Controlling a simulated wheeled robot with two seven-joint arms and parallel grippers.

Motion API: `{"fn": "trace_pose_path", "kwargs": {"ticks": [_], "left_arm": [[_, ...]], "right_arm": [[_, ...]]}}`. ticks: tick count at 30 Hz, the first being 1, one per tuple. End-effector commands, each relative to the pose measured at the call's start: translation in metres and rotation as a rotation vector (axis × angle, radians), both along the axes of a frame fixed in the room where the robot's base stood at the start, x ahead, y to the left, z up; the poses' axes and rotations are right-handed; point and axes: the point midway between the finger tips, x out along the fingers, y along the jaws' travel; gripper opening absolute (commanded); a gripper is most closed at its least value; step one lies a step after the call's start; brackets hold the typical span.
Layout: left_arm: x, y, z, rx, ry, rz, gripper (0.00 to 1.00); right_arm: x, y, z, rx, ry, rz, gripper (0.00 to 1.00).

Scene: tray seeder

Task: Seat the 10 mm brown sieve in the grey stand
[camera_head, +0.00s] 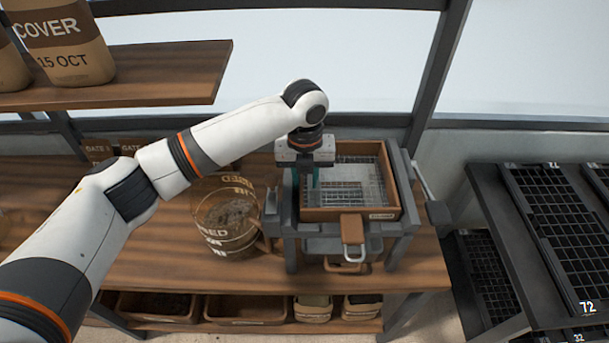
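A brown-framed sieve (388,213) with a wire mesh rests at the top of the grey stand (400,243) on the wooden bench. Its handle (352,230) points toward me, and a small label on its front rim is too small to read. Whether the frame is fully down in the stand cannot be told. My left gripper (315,180) points down at the sieve's left side, its teal fingers over or inside the left rim. The finger gap and any contact are not clear. My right gripper is out of view.
Another brown handled piece (345,266) shows low in the stand. Black cell trays (568,235) lie on a rack at right. A shelf with sacks (62,45) is upper left.

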Motion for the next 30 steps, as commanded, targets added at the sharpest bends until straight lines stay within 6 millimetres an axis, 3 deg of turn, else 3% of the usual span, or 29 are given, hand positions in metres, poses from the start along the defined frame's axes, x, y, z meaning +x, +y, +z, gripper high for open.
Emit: {"fn": "trace_pose_path", "kwargs": {"ticks": [17, 30], "left_arm": [[0.002, 0.006, 0.004, 0.014, 0.001, 0.009, 0.32], [0.002, -0.001, 0.089, 0.005, -0.003, 0.003, 0.32]], "right_arm": [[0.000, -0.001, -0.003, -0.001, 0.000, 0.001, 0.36], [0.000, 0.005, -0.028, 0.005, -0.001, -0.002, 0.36]]}}
